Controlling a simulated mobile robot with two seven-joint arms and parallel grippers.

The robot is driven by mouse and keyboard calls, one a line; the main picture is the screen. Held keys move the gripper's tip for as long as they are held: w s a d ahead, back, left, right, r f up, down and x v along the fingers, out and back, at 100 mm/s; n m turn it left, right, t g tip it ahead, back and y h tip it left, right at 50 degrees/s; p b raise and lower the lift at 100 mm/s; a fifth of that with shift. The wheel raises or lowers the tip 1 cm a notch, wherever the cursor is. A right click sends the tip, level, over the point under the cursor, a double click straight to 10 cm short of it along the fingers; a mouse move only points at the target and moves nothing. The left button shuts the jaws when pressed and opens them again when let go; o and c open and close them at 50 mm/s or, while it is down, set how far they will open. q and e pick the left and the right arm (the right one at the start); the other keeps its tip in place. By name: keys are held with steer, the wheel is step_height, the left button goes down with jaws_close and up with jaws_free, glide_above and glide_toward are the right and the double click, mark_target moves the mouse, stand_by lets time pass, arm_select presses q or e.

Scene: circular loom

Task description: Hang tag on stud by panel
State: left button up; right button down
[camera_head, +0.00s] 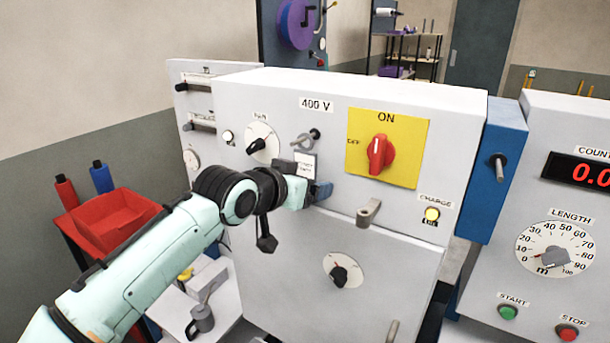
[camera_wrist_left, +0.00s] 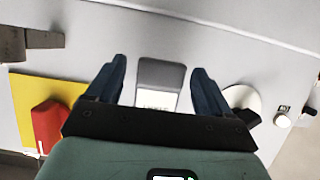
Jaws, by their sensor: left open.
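The tag (camera_head: 306,162), a small white plate with dark print, is at the panel face (camera_head: 255,103) just under the stud (camera_head: 314,134). A thin grey loop shows at the stud, but I cannot tell if it is the tag's or fully around the stud. In the left wrist view a grey and white piece that looks like the tag (camera_wrist_left: 161,76) lies between my fingers. My left gripper (camera_head: 306,178) is open, with a blue finger on each side of it and gaps showing (camera_wrist_left: 158,85). The stud is hidden in the wrist view. My right gripper is out of view.
A red switch (camera_head: 380,154) on a yellow plate is right of the tag. A black-pointer knob (camera_head: 262,143) is to its left. A grey lever (camera_head: 368,212) sticks out below right.

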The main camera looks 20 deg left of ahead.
arm_select(q)
steer(key=c, duration=1.2)
steer(key=shift+s, duration=0.15)
steer(key=shift+s+r, duration=0.25)
steer(key=shift+s, duration=0.2)
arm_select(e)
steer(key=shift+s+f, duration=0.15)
